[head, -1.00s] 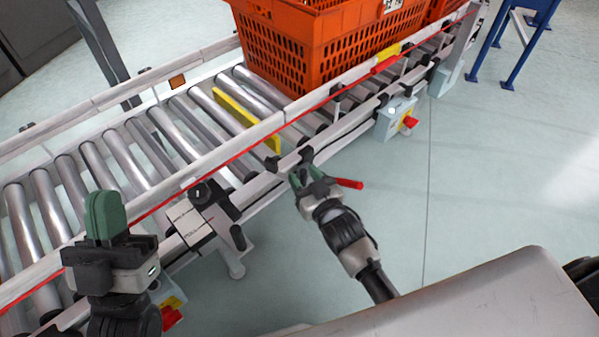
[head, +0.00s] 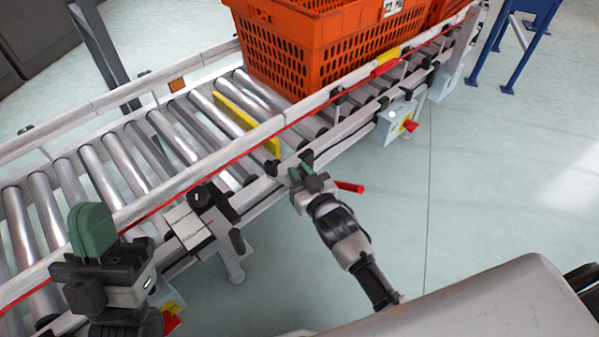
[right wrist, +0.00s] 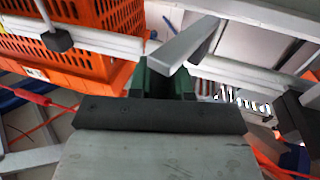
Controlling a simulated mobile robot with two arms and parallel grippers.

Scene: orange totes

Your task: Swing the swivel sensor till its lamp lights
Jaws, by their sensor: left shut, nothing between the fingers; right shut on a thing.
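A small black unit (head: 207,197) on the conveyor's near rail, beside a pale box, may be the swivel sensor; I cannot make out a lit lamp on it. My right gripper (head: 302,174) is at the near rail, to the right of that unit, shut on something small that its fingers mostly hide. A red handle (head: 349,187) sticks out just right of these fingers. In the right wrist view the green fingers (right wrist: 165,80) are by a grey bar (right wrist: 190,45). My left gripper (head: 92,230) is shut and empty, at lower left in front of the rollers.
An orange tote (head: 330,50) stands on the roller conveyor (head: 110,165). A yellow bar (head: 240,120) lies across the rollers before it. A grey box (head: 395,123) with a red knob and a pale round spot hangs under the near rail.

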